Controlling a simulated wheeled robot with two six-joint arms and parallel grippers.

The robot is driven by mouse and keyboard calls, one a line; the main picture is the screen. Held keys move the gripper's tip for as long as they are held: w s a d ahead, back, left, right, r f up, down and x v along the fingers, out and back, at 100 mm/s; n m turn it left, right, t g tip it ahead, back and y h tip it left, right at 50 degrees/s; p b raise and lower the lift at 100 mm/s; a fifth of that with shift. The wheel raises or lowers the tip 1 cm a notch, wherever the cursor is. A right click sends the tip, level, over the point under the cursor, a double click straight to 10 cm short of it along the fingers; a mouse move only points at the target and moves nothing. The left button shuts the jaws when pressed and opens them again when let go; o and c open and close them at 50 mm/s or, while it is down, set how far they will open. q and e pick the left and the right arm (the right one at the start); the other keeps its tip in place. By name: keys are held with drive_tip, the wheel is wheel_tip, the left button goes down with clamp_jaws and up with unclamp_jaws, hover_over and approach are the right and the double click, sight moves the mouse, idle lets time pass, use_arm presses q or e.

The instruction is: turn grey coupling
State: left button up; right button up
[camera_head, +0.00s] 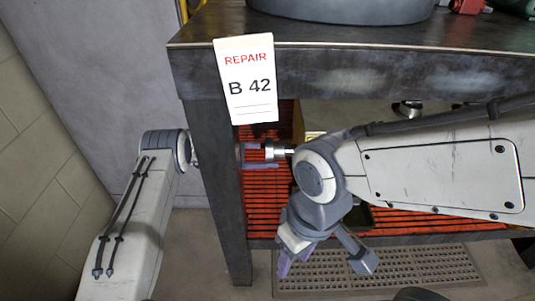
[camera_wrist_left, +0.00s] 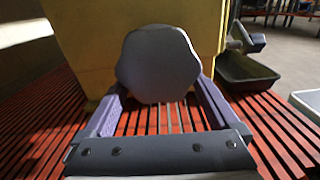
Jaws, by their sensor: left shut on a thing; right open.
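The grey coupling (camera_wrist_left: 158,62) is a lobed disc in front of a yellow body (camera_wrist_left: 90,45) in the left wrist view. It stands between the two purple fingers of my left gripper (camera_wrist_left: 160,88), which is shut on it. In the head view, my left gripper (camera_head: 264,156) reaches past the table leg onto the lower shelf. A small silvery part (camera_head: 279,152) shows at its fingertips there. My right gripper (camera_head: 292,262) hangs open and empty in front of the shelf, its fingers pointing down. My right arm hides much of the shelf and the yellow body.
A white tag reading "REPAIR B 42" (camera_head: 248,80) hangs at the table's front corner. The dark table leg (camera_head: 216,160) stands beside my left wrist. The shelf has red slats (camera_head: 268,205). A dark bin (camera_wrist_left: 246,72) lies right of the yellow body.

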use_arm(q)
drive_tip(key=shift+s+d+r, duration=0.1)
drive_tip(key=shift+d, duration=0.1)
idle(0.3)
drive_tip(key=o, duration=1)
drive_tip(key=shift+a, duration=0.15)
drive_tip(key=a+p, duration=0.1)
drive_tip(key=a, duration=0.9)
drive_tip(key=shift+p, duration=0.4)
